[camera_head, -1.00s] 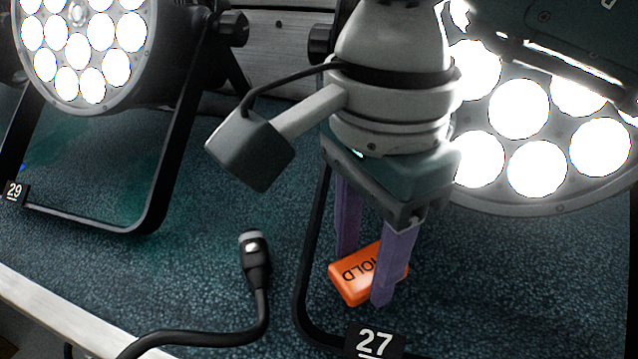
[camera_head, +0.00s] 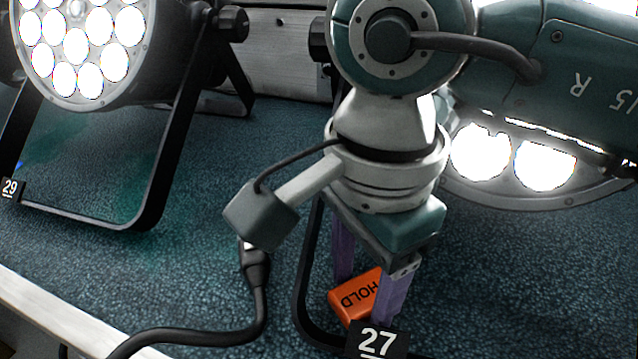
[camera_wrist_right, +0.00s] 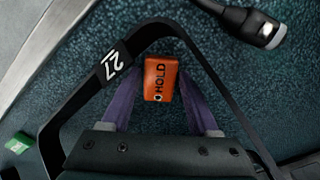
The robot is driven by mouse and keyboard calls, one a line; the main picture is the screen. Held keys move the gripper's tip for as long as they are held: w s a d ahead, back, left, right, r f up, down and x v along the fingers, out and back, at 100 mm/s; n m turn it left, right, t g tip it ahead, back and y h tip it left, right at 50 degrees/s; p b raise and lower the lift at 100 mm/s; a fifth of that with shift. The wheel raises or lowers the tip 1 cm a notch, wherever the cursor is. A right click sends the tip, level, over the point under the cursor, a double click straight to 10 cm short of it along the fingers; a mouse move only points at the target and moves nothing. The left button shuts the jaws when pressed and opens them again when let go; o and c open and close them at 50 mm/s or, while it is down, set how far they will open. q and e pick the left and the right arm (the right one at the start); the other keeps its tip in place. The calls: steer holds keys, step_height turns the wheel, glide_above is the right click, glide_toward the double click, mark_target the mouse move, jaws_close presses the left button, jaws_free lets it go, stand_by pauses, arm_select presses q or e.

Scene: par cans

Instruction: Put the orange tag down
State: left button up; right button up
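The orange tag (camera_head: 355,297), marked HOLD, is between the two purple fingers of my right gripper (camera_head: 366,298). In the right wrist view the orange tag (camera_wrist_right: 161,80) has a fingertip against each side, and the right gripper (camera_wrist_right: 161,75) is shut on it. The tag is low, close to the blue mat (camera_head: 240,300); I cannot tell whether it touches it. The near finger hides the tag's right end, and the number 27 label (camera_head: 377,341) overlaps the lower end of that finger. My left gripper is not in view.
The black bracket (camera_head: 304,290) of lamp 27 runs close beside the tag. A black cable connector (camera_head: 256,268) lies to the left. Another lamp (camera_head: 80,45) stands back left. A small green object (camera_wrist_right: 18,142) shows in the wrist view. Mat right of the tag is clear.

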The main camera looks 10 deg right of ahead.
mark_target(360, 295)
steer(key=shift+r+p, duration=0.3)
steer(key=shift+r, duration=0.05)
step_height(360, 295, up, 12)
steer(key=p, duration=0.2)
steer(key=shift+f, duration=0.15)
